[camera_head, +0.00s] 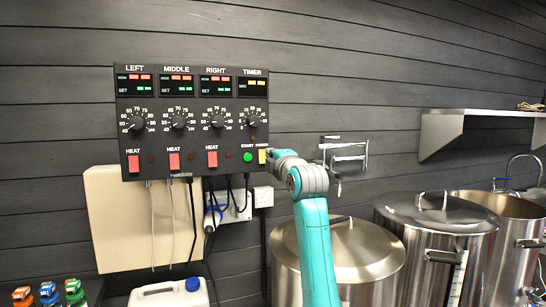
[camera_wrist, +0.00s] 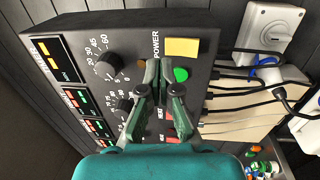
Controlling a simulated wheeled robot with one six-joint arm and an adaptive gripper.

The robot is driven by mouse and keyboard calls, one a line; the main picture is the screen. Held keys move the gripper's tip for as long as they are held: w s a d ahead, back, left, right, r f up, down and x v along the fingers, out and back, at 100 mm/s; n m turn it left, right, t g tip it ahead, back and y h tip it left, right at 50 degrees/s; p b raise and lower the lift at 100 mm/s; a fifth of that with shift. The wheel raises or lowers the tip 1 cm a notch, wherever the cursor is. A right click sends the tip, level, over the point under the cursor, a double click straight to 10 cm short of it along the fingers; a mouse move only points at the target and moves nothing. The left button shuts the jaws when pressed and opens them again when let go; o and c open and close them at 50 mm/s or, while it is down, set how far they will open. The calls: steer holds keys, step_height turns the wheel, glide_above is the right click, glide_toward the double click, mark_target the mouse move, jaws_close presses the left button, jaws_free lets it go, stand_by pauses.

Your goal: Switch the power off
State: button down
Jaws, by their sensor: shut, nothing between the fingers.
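The black control panel (camera_head: 190,105) hangs on the dark wall with its displays lit. The yellow power switch (camera_head: 262,157) is at its lower right corner, beside the green start button (camera_head: 247,157). In the wrist view the power switch (camera_wrist: 181,47) is bright yellow beside the word POWER, and the green button (camera_wrist: 181,74) is partly behind a finger. My gripper (camera_head: 269,152) is at the panel's lower right edge. In the wrist view my gripper (camera_wrist: 157,66) is shut and empty, its tips just left of and below the power switch. I cannot tell whether they touch the panel.
Red heat switches (camera_head: 174,161) and black knobs (camera_head: 179,121) fill the rest of the panel. Cables hang below it to a wall socket (camera_head: 232,206). Steel kettles (camera_head: 345,250) stand at the right. A white jug (camera_head: 170,295) and small colored bottles (camera_head: 73,290) are at lower left.

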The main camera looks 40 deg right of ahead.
steer(key=r+v, duration=0.1)
steer(key=v, duration=0.7)
steer(key=shift+s+r, duration=0.35)
steer(key=shift+r, duration=0.05)
steer(key=shift+a, duration=0.15)
steer(key=shift+s, duration=0.1)
